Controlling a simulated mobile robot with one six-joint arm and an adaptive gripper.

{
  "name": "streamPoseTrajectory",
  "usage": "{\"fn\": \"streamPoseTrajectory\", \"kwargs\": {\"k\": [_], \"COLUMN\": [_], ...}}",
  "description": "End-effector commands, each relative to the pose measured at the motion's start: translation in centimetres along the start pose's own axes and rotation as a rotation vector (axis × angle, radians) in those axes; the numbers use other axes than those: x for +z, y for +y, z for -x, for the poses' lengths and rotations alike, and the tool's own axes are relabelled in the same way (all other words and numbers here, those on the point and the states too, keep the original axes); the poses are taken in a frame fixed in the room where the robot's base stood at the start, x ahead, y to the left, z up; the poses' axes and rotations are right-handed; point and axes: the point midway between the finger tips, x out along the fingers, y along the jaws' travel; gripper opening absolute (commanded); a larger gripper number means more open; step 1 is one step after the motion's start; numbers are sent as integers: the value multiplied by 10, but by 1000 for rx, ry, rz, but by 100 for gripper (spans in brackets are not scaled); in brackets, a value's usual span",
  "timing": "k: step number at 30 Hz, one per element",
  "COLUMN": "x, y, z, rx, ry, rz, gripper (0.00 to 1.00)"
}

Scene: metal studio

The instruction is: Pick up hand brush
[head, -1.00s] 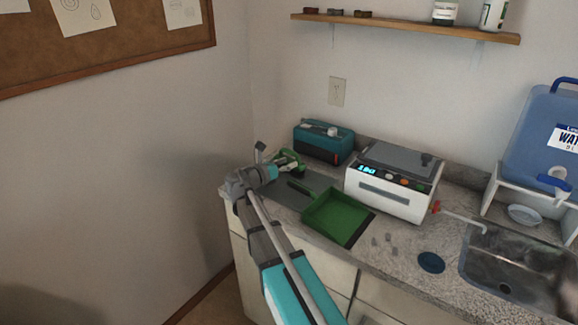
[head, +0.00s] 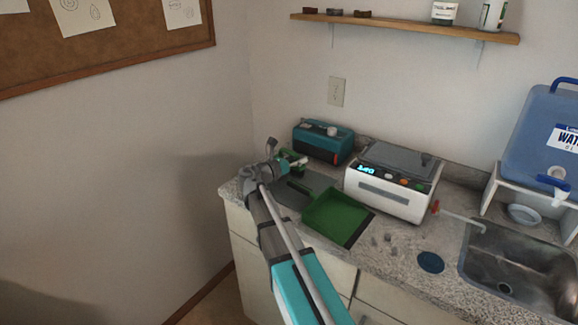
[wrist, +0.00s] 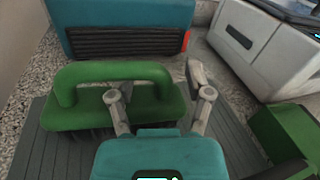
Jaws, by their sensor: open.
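The green hand brush (wrist: 85,112), with an arched handle, sits bristles down on a grey ribbed mat in the wrist view. My gripper (wrist: 158,82) is open over the brush's right part. Its left finger overlaps the handle in the picture, and its right finger is just right of the handle's right end. I cannot tell whether either finger touches the brush. In the head view, my gripper (head: 288,163) is at the back left of the counter and hides most of the brush.
A green dustpan (head: 335,216) lies right of the brush. A teal box (head: 322,143) stands close behind it, and a white device (head: 390,187) stands to the right. The sink (head: 515,265) is at far right. The wall is close on the left.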

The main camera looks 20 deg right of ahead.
Motion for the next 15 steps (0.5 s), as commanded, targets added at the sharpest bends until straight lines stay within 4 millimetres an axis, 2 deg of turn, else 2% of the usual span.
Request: {"fn": "streamPoseTrajectory", "kwargs": {"k": [1,11,15], "x": [0,0,0], "y": [0,0,0], "z": [0,0,0], "rx": [0,0,0], "ry": [0,0,0], "rz": [0,0,0], "gripper": [64,3,0]}}
